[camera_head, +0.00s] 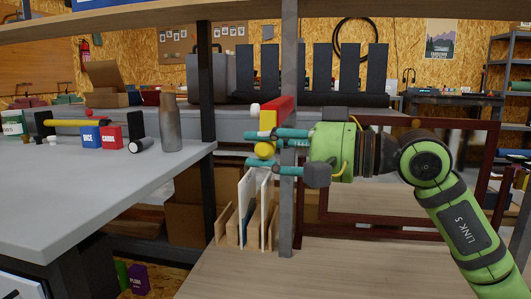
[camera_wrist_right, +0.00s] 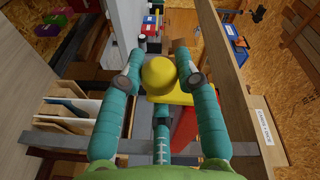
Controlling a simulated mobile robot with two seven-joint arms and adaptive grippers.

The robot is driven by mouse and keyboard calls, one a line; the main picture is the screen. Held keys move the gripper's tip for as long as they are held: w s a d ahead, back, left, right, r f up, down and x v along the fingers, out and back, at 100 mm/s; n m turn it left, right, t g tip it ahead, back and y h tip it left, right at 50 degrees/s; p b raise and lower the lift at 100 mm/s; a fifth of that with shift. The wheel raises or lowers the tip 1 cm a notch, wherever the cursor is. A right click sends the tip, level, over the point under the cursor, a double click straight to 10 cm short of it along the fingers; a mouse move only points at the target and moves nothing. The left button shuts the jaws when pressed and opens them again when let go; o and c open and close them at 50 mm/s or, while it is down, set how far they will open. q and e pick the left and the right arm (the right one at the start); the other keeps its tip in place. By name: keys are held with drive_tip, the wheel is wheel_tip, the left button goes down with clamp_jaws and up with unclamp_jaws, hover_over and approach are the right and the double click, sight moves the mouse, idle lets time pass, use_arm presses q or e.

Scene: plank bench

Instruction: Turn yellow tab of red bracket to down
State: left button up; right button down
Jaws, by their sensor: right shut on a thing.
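The red bracket (camera_head: 284,112) sits beside the grey upright post at mid-height in the head view; it also shows in the right wrist view (camera_wrist_right: 185,130). Its yellow tab (camera_head: 267,121) hangs below the bracket's near end, with a round yellow knob (camera_head: 264,150) at the bottom. My right gripper (camera_head: 263,148) comes in from the right with teal fingers shut around the knob. In the right wrist view the yellow knob (camera_wrist_right: 158,73) lies between the fingertips. The fingers hide part of the tab. My left gripper is not in view.
The grey post (camera_head: 287,210) stands close behind the gripper. A wooden rack with upright panels (camera_head: 247,205) stands just below. A grey table (camera_head: 110,190) at left holds a bottle (camera_head: 170,125) and boxes. A dark red frame (camera_head: 400,233) stands behind my right arm.

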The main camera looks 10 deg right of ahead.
drive_tip(key=shift+a+f+n, duration=0.15)
drive_tip(key=shift+f+n, duration=0.15)
drive_tip(key=shift+f, duration=0.05)
idle(0.5)
drive_tip(key=c, duration=1)
unclamp_jaws()
drive_tip(key=shift+o, duration=0.2)
drive_tip(key=shift+r, duration=0.15)
drive_tip(key=v, duration=1.2)
